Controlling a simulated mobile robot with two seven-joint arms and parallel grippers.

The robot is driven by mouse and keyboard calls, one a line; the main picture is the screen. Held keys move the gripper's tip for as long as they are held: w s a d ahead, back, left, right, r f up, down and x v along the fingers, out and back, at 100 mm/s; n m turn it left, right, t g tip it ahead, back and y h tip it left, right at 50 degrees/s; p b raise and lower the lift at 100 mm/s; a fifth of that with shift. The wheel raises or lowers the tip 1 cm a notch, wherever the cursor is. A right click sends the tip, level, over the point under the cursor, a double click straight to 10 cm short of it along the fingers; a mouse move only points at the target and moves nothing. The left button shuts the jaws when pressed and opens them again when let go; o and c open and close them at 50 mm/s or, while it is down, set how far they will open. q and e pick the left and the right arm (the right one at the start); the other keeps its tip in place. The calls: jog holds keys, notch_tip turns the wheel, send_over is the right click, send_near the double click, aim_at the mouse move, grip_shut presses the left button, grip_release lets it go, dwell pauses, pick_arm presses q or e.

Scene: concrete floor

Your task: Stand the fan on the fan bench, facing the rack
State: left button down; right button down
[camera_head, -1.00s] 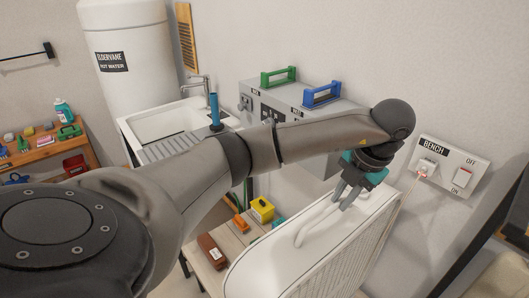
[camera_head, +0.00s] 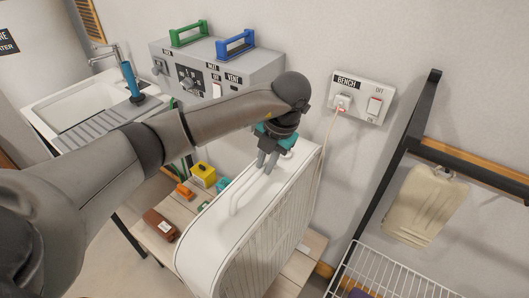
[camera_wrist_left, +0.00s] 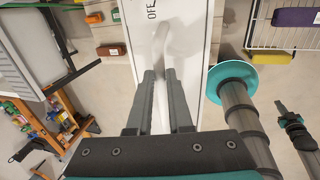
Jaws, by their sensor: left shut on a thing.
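The fan (camera_head: 205,235) is a white box fan with a grille on its right-front side and a looped handle on top. It is upright, and its grille faces right, toward the side of the wire rack (camera_head: 400,275). My left gripper (camera_head: 268,163) is shut on the handle from above. The wrist view shows the fingers (camera_wrist_left: 162,75) at the white handle (camera_wrist_left: 170,42) over the fan's top, near an OFF mark. The wooden fan bench (camera_head: 312,250) shows on both sides of the fan. The fan hides its own underside, so contact with the bench cannot be told. My right gripper is not seen.
A brown box (camera_head: 160,225), a yellow block (camera_head: 203,174) and small coloured pieces lie on the bench left of the fan. A grey control panel (camera_head: 215,75) stands behind. A BENCH switch plate (camera_head: 360,98) with a plugged cord is on the wall.

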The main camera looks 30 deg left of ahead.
aim_at(263, 179)
pick_arm(q)
jog(key=shift+w+f, duration=0.1)
jog(key=shift+f, duration=1.6)
jog(key=c, duration=1.2)
grip_release()
jog(key=shift+f, duration=0.2)
jog(key=o, duration=0.4)
jog(key=shift+c, duration=0.2)
jog(key=v, duration=1.2)
